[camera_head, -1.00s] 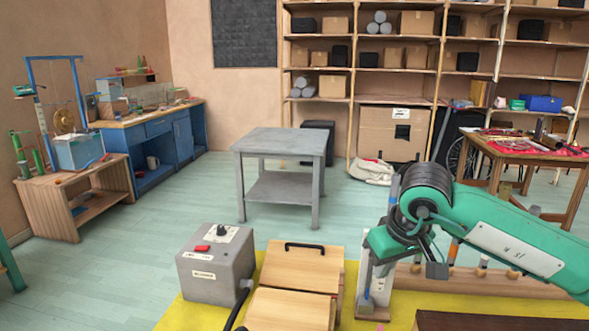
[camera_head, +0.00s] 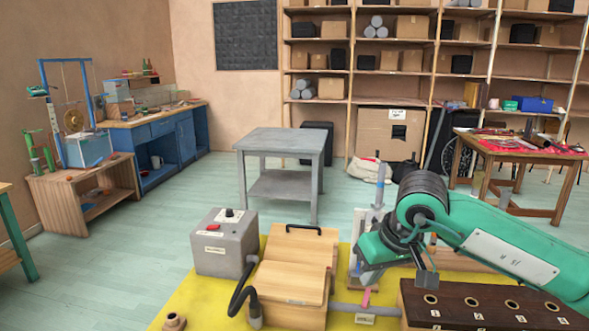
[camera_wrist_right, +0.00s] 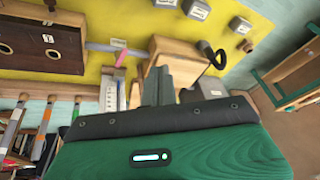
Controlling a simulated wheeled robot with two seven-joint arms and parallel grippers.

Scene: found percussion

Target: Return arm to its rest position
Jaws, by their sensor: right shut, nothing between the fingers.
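My right arm, green with dark joints, comes in from the right in the head view. Its gripper (camera_head: 370,275) hangs above the yellow mat (camera_head: 190,312), by the light wooden box and a white upright stand (camera_head: 359,222). In the right wrist view the fingers (camera_wrist_right: 158,85) are together with nothing between them, over the mat area. The gripper covers part of the stand in the head view. My left gripper is not in view.
On the mat are a grey box with a red button (camera_head: 226,243), a wooden box (camera_head: 298,265) with a black handle, and a dark block with round holes (camera_head: 490,305). A grey table (camera_head: 283,142) stands behind. Open floor lies left.

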